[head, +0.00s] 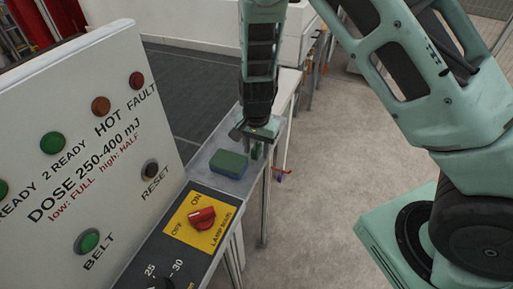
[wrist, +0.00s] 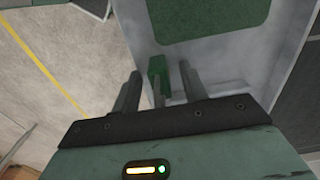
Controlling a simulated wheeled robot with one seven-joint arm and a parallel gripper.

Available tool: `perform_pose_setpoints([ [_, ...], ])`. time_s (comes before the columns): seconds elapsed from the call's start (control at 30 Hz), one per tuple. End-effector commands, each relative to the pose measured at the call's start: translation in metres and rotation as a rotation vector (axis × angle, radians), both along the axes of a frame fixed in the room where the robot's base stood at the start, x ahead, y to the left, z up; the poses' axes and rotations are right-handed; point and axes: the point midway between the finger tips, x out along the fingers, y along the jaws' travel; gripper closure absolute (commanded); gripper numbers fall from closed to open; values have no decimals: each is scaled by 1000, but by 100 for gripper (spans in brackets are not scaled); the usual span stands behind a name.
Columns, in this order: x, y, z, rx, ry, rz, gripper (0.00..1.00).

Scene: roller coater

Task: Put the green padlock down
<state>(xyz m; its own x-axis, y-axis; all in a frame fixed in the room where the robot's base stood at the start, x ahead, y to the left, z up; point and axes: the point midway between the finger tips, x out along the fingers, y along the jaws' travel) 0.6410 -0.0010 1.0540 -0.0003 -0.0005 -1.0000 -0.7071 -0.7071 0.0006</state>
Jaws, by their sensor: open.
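The green padlock (wrist: 157,68) is between the two fingers of my gripper (wrist: 160,84) in the wrist view, with a gap on both sides. A thin grey part that looks like its shackle points towards the palm. In the head view the small green padlock (head: 256,151) shows under my gripper (head: 254,149), at the right edge of the grey ledge (head: 202,161). It looks to be standing on the ledge, though its bottom is hard to make out. My gripper points down and is open around it, apart from it.
A control panel (head: 75,150) rises at left. A red lamp knob (head: 202,218) sits nearer. Right of the ledge is open floor.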

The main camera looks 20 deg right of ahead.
Motion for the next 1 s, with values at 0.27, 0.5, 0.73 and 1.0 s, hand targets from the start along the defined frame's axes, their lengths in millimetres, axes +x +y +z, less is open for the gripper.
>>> perform_pose_setpoints([
  [0.27, 0, 0, 0, 0, 0, 0, 84],
  [0.5, 0, 0, 0, 0, 0, 1, 100],
  [0.73, 1, 1, 8, 1, -4, 3, 100],
  [1.0, 1, 1, 56, 2, -6, 3, 100],
])
